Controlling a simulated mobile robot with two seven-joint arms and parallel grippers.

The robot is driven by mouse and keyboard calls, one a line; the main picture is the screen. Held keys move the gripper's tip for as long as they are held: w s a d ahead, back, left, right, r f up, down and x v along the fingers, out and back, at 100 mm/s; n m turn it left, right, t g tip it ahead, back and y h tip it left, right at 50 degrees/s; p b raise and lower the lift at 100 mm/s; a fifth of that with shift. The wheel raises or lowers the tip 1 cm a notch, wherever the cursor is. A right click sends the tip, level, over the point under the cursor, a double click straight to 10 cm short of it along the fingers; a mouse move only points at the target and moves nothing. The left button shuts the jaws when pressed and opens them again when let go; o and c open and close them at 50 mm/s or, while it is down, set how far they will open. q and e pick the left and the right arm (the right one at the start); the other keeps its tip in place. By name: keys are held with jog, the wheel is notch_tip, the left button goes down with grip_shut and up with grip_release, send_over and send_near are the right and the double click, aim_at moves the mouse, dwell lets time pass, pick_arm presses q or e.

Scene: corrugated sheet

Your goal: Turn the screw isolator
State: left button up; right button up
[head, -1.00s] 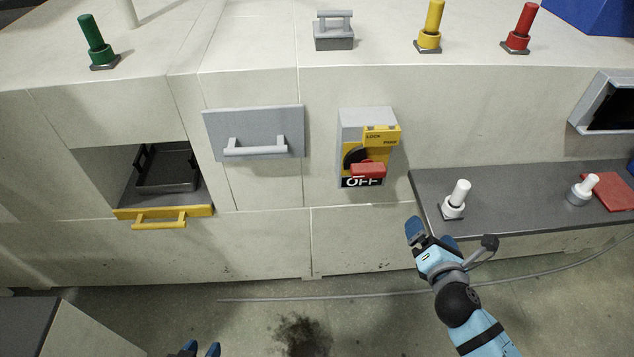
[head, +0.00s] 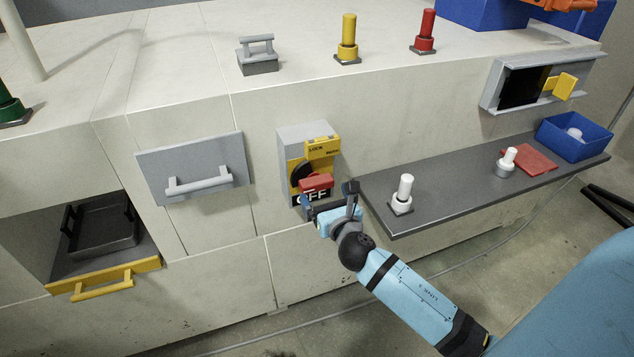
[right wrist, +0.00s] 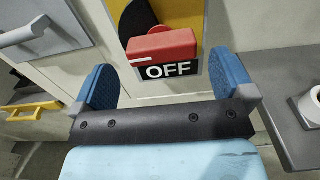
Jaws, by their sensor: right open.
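The screw isolator (head: 307,160) is a grey box with a yellow face on the front of the pale cabinet. Its red handle (head: 316,183) sits over the black "OFF" label; in the right wrist view the red handle (right wrist: 162,46) shows large, just beyond the fingers. My right gripper (head: 331,200) is in front of the isolator's lower part. In the right wrist view the right gripper (right wrist: 163,85) is open, its blue fingers spread wide to either side of the label, with nothing between them. The handle appears ahead of and above the fingertips. My left gripper is out of view.
A grey shelf (head: 450,190) juts out to the right, with a white knob (head: 403,195) near its left end. A grey drawer with a handle (head: 200,183) is left of the isolator. An open drawer with a yellow handle (head: 103,285) is lower left. Floor shows below.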

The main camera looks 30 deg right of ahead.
aim_at(319, 185)
jog(key=x, duration=0.4)
jog(key=shift+w, duration=0.15)
jog(key=shift+w+d, duration=0.1)
jog(key=shift+w, duration=0.45)
jog(key=c, duration=0.6)
